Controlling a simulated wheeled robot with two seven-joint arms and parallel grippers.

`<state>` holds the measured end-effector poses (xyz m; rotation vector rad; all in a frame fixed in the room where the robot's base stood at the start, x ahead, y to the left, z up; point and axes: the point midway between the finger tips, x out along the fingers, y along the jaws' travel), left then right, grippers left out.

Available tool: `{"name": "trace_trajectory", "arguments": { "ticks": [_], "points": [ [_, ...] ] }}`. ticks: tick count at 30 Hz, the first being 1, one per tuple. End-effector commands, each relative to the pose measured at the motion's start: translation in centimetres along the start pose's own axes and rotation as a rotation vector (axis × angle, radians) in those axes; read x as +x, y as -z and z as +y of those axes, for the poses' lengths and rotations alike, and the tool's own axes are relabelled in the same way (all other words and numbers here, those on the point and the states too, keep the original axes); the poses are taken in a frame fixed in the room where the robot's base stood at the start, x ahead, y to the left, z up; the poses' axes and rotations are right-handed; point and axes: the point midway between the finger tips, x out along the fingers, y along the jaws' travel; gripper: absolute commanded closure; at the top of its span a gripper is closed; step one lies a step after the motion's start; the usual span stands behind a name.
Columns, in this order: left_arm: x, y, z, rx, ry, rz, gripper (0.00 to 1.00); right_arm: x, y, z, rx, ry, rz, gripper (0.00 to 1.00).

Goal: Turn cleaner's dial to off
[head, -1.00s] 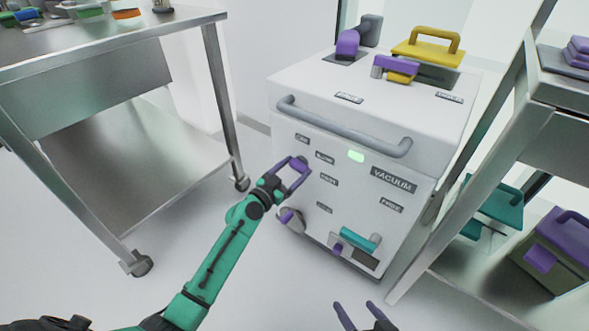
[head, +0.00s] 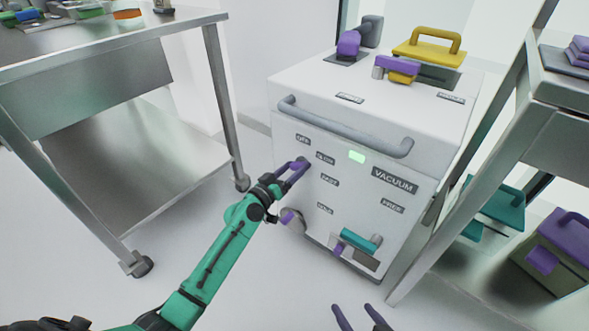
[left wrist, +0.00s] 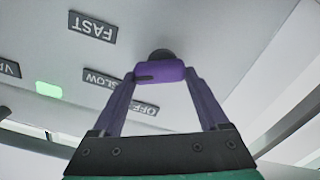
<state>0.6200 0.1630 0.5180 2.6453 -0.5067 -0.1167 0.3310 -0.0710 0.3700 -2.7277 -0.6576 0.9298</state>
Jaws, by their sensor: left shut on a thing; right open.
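The white cleaner (head: 400,205) stands on the floor ahead, with labels on its front. Its purple dial (left wrist: 160,72) shows in the left wrist view, on a dark round stub, with a dark mark on its left part. OFF (left wrist: 138,106), SLOW (left wrist: 100,79) and FAST (left wrist: 92,27) labels lie around it. My left gripper (head: 298,168) is at the upper left of the cleaner's front, shut on the dial with a purple finger at each side. The fingers mostly hide the dial in the head view. My right gripper (head: 357,316) is open and empty at the bottom edge.
A grey handle bar (head: 345,128) crosses the cleaner's front above the dial. A lit green panel (head: 356,157) and a teal lever (head: 359,240) are on the same front. Metal tables stand left (head: 110,45) and right (head: 560,95). Floor between is clear.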

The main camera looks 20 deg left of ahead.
Motion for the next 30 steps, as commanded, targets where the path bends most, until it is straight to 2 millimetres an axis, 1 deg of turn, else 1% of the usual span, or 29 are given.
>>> {"name": "trace_trajectory", "arguments": {
  "ticks": [8, 21, 30],
  "points": [
    [-0.02, 0.06, -0.24, -0.261, 0.001, -0.001, 0.78, -0.02, 0.0, 0.0, -0.002, 0.0, -0.005, 0.0],
    [-0.02, 0.07, -0.54, -0.68, 0.001, -0.002, 0.78, -0.12, 0.71, 0.38, -0.014, -0.008, -0.017, 0.0],
    [-0.02, -0.01, -0.73, -0.935, 0.002, -0.001, 0.78, -0.28, 0.62, 0.56, -0.018, -0.015, -0.051, 0.0]
  ]
}}
